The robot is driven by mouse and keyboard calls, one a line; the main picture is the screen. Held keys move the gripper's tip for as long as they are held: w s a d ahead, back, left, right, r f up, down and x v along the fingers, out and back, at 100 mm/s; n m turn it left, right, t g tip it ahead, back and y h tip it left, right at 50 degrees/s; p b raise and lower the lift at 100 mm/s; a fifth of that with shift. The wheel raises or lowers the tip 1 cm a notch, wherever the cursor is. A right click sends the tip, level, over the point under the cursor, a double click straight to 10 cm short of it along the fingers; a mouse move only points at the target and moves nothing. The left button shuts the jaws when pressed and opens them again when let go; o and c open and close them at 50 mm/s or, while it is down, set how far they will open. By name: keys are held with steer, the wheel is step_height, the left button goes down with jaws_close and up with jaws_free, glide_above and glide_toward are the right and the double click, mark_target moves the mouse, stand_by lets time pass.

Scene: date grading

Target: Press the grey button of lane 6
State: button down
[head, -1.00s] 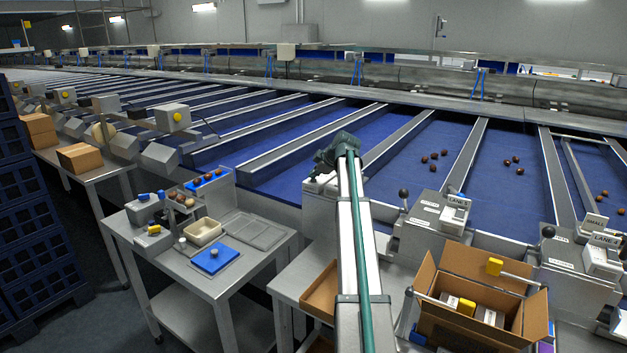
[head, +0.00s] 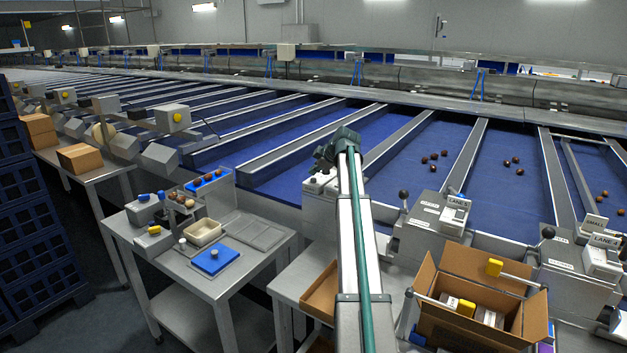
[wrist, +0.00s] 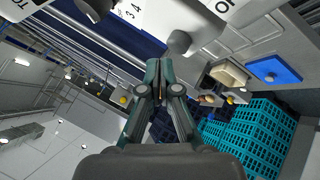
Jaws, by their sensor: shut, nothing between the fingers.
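My gripper (head: 326,158) is over the top of a grey-and-white lane control box (head: 319,207), left of centre in the head view. Its lane number cannot be read. In the wrist view my gripper (wrist: 161,75) shows with its dark green fingers shut and empty. Just beyond the fingertips, a round grey button (wrist: 180,41) stands out from the box's white face (wrist: 150,18). The tips look close to it; I cannot tell whether they touch. A second, darker knob (wrist: 92,9) is at the top edge of the wrist view. Part of the box is hidden by my arm.
Another lane box (head: 428,222) with a black-knobbed lever stands to the right. An open cardboard box (head: 450,322) is in front of it. A steel table (head: 190,275) with a blue board (head: 216,261) is to the left. Blue lanes with some dates lie behind.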

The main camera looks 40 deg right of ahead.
mark_target(314, 179)
steer(key=shift+r, duration=0.1)
steer(key=shift+r+p, duration=0.6)
steer(key=shift+r, duration=1.8)
